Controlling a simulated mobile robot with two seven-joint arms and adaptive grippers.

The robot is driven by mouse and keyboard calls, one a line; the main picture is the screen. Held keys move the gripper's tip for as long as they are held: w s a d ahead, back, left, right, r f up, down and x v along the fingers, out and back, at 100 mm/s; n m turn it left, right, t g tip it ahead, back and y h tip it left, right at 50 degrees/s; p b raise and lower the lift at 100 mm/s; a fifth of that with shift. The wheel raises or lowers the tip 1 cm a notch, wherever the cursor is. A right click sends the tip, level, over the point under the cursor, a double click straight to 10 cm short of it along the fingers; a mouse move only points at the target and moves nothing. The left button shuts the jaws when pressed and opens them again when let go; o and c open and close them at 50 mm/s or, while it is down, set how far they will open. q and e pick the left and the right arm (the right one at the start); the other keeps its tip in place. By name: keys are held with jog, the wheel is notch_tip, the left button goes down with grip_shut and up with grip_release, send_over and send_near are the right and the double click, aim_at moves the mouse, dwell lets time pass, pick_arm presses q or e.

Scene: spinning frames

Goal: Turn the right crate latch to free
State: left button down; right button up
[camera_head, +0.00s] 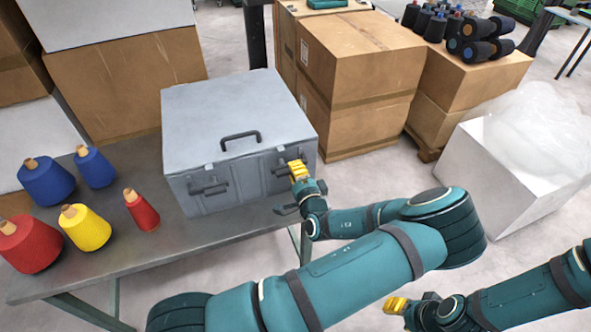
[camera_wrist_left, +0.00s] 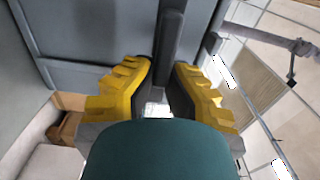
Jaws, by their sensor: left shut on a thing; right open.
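The grey crate (camera_head: 232,110) stands on the table with its lid down and a dark handle (camera_head: 240,137) at the lid's front edge. The right crate latch (camera_head: 281,171) is on the right of the front face, partly hidden by my left gripper (camera_head: 298,170). In the left wrist view the yellow fingers of the left gripper (camera_wrist_left: 163,72) are closed on the dark bar of this latch (camera_wrist_left: 170,38). The left latch (camera_head: 209,188) lies across the front face, with nothing touching it. My right gripper (camera_head: 397,305) is open and empty, low at the right, away from the crate.
Yarn cones in blue (camera_head: 46,182), yellow (camera_head: 84,228) and red (camera_head: 141,211) stand on the grey table (camera_head: 180,246) left of the crate. Cardboard boxes (camera_head: 360,65) are stacked behind it. A white box (camera_head: 500,180) with plastic wrap stands at the right.

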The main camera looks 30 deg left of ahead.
pick_arm(q)
jog(key=shift+a+r, duration=0.1)
dwell(0.4)
jog(key=c, duration=1)
grip_release()
jog(key=shift+w, duration=0.1)
jog(key=v, duration=1.2)
